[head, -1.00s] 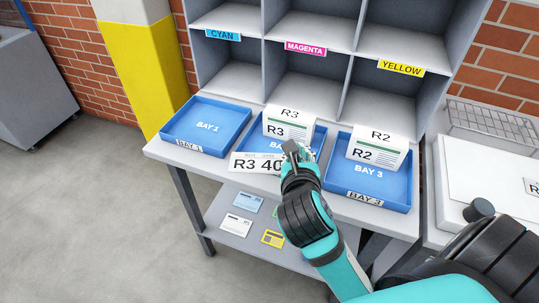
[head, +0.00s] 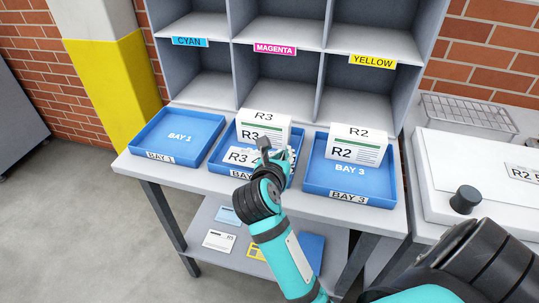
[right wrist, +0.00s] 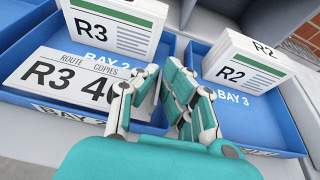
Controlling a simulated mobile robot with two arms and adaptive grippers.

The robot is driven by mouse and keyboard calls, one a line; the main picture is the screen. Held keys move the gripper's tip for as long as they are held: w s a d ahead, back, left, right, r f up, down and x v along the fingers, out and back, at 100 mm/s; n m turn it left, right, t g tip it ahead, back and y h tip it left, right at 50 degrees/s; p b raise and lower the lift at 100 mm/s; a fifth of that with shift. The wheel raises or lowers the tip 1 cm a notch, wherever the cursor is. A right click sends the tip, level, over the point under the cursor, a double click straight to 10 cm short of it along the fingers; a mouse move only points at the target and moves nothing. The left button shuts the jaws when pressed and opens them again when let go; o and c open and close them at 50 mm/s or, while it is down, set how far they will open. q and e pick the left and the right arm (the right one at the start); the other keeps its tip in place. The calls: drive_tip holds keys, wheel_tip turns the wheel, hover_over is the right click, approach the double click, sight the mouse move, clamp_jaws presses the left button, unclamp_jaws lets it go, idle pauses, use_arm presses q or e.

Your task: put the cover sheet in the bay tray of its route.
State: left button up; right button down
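The cover sheet (head: 243,156), a white card reading "R3 40" with its end hidden, is in the bay 2 tray (head: 236,173), in front of the R3 stack (head: 262,131). It also shows in the right wrist view (right wrist: 50,80), over the tray floor near the front wall; I cannot tell if it lies flat on the floor. My right gripper (head: 272,155) is at the sheet's right end. In the right wrist view its fingers (right wrist: 158,95) stand apart with blue tray visible between them, one finger overlapping the sheet's end. My left gripper is not in view.
The bay 1 tray (head: 215,130) is empty, on the left. The bay 3 tray (head: 318,184) holds an R2 stack (head: 355,147). Shelves labelled cyan, magenta and yellow (head: 372,61) rise behind. A wire rack (head: 470,110) and a white box (head: 465,165) stand right.

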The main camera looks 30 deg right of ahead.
sight(254, 156)
drive_tip(key=w, duration=0.4)
drive_tip(key=shift+w+a+f, duration=0.15)
drive_tip(key=shift+w+f, duration=0.05)
drive_tip(key=shift+w, duration=0.15)
drive_tip(key=shift+w+f+p, duration=0.15)
drive_tip(key=shift+f+p, duration=0.3)
drive_tip(key=shift+f, duration=1.4)
drive_tip(key=c, duration=2)
unclamp_jaws()
drive_tip(key=shift+f, duration=0.1)
drive_tip(key=o, duration=0.5)
